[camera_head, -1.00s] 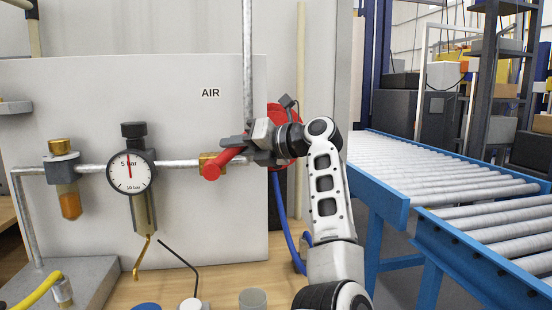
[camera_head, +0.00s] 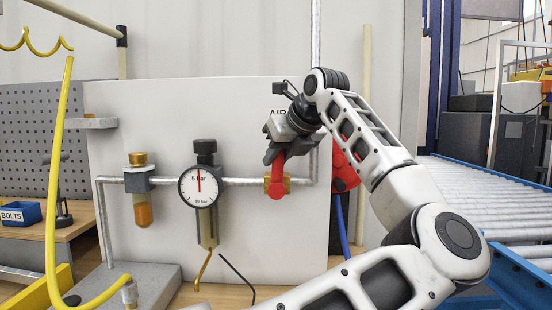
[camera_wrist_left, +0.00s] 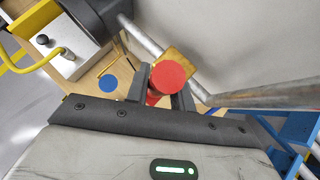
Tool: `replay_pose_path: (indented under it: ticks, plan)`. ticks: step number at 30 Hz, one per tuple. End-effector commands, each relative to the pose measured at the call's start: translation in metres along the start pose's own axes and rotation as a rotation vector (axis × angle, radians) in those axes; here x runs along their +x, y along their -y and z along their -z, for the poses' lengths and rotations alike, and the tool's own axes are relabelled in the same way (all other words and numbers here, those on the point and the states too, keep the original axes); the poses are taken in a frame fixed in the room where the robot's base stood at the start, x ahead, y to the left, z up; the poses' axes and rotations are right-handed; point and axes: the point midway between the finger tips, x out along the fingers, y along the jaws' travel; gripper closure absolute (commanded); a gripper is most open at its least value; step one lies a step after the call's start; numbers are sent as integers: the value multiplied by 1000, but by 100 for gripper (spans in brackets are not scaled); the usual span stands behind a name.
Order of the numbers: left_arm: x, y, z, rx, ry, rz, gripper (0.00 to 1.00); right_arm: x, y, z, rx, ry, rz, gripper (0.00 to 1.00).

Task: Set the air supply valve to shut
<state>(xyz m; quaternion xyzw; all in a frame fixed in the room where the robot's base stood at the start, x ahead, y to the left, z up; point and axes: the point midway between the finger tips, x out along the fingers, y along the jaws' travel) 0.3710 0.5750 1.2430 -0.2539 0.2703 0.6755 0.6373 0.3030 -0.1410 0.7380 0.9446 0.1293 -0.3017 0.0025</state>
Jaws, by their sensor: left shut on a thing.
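The air supply valve is a brass body (camera_head: 286,182) on the horizontal pipe, with a red lever (camera_head: 277,172) on its front. The lever stands upright, roughly square to the pipe, with its round red hub at the bottom. My left gripper (camera_head: 276,154) is above the valve and shut on the upper part of the lever. In the left wrist view, the red hub (camera_wrist_left: 168,76) shows just beyond the two dark fingers (camera_wrist_left: 160,98), in front of the brass body (camera_wrist_left: 180,62). The fingers hide the lever's end. My right gripper is not in view.
A pressure gauge (camera_head: 199,187) with its needle pointing up sits left of the valve, by a regulator with a black knob (camera_head: 204,146). A filter bowl (camera_head: 143,212) hangs further left. A vertical pipe (camera_head: 316,45) rises close to my gripper. A roller conveyor (camera_head: 470,200) stands at right.

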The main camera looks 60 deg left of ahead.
Motion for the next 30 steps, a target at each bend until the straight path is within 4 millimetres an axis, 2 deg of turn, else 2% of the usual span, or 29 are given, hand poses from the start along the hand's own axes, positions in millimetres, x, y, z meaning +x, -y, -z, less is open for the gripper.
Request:
replay_pose_path:
  ticks: [20, 21, 23, 30]
  plan:
    - [-2, 3, 1, -34, -34, 49, 100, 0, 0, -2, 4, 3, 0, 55]
    - [-2, 3, 1, -34, -34, 49, 71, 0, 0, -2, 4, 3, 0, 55]
    - [-2, 3, 1, -33, -34, 48, 55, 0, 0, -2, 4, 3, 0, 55]
    - [-2, 3, 1, -31, -34, 47, 55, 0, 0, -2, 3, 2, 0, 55]
